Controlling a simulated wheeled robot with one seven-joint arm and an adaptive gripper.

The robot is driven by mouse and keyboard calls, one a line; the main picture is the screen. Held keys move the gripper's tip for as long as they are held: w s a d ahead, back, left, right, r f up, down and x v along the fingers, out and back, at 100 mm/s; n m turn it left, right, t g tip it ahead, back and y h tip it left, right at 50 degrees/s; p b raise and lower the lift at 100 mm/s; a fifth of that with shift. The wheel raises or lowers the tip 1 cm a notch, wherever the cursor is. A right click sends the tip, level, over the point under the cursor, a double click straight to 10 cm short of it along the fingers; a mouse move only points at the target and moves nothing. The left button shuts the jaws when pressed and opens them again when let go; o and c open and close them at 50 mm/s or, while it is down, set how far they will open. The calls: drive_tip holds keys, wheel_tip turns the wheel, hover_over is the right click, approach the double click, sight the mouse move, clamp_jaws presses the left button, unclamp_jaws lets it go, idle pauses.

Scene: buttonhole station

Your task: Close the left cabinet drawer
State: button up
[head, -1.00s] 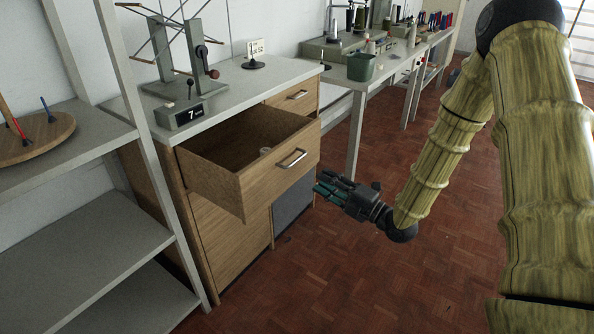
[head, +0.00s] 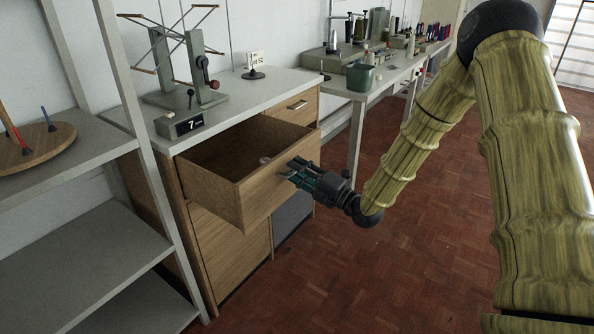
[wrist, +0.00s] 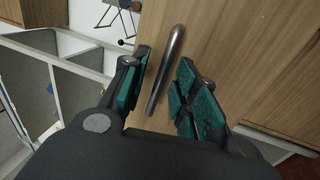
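The left cabinet drawer (head: 262,198) is pulled well out of the wooden cabinet, and a small pale round object (head: 265,160) lies inside it. My gripper (head: 298,175) is at the drawer's front, over its handle, which it largely hides in the head view. In the wrist view the metal bar handle (wrist: 167,70) lies between the two green-padded fingers of my gripper (wrist: 162,92). The fingers are open, with gaps between them and the handle. The drawer front (wrist: 205,40) fills the space behind it.
A grey shelf rack (head: 95,255) stands close on the left. A winding stand (head: 185,75) and a box marked 7 (head: 180,124) are on the cabinet top. A closed drawer (head: 292,107) is to the right. Open parquet floor (head: 330,280) lies in front.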

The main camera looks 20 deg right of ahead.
drive_tip(key=shift+w+a, duration=0.15)
clamp_jaws()
